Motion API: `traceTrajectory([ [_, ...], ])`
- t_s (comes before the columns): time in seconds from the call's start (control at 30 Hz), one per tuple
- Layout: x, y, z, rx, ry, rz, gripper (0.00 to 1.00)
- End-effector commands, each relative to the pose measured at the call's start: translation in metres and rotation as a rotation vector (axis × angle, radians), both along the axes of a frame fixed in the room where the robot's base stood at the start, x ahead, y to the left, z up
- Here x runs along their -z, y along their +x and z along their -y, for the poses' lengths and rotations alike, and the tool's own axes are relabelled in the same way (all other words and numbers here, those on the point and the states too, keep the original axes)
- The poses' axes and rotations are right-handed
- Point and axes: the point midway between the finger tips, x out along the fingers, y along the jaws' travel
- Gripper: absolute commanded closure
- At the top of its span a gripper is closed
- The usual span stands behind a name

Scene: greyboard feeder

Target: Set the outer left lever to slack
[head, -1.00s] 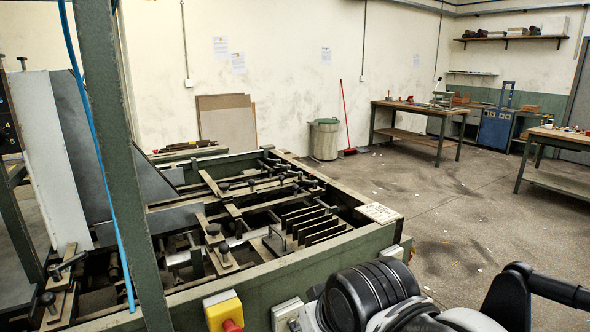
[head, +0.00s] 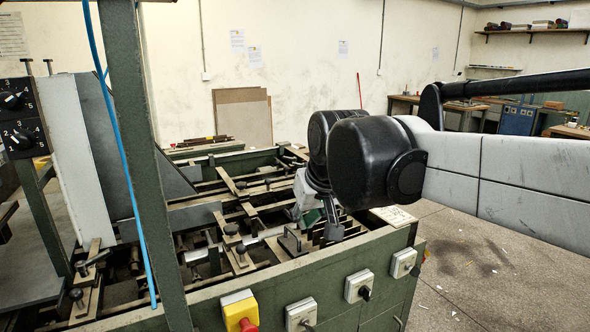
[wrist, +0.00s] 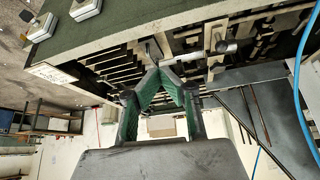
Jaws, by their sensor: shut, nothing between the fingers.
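My gripper (head: 333,230) hangs over the right part of the feeder bed, near the upright dark plates. In the wrist view its green-padded fingers (wrist: 163,78) meet at the tips, with nothing seen between them. A black-handled lever (head: 92,259) sits at the bed's left end, well away from my gripper. Black knobs on flat bars (head: 232,230) stand mid-bed. I cannot tell for sure which is the outer left lever, nor read any slack marking. In the wrist view a pale metal rod with a dark knob (wrist: 220,46) lies just beyond the fingertips; contact is unclear.
A green post (head: 135,150) and blue hose (head: 117,150) stand in front of the bed's left part. The front rail carries a yellow box with a red button (head: 240,312) and grey switch boxes (head: 359,286). Dark plates (head: 318,236) and crossbars crowd the bed.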

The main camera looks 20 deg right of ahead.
Motion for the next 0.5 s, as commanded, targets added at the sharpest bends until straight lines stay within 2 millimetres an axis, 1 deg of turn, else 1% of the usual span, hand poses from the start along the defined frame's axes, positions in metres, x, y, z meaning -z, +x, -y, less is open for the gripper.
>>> traceTrajectory([
  [0.03, -0.017, 0.02, 0.006, 0.005, 0.0, -0.007, 1.0],
  [0.17, -0.044, 0.066, 0.019, 0.014, -0.002, -0.029, 1.0],
  [0.2, -0.051, 0.08, 0.024, 0.016, -0.001, -0.035, 1.0],
  [0.37, -0.075, 0.135, 0.043, 0.025, -0.002, -0.061, 1.0],
  [0.4, -0.08, 0.149, 0.049, 0.027, -0.002, -0.066, 1.0],
  [0.47, -0.086, 0.17, 0.057, 0.031, -0.002, -0.075, 1.0],
  [0.5, -0.089, 0.183, 0.063, 0.033, -0.002, -0.082, 1.0],
])
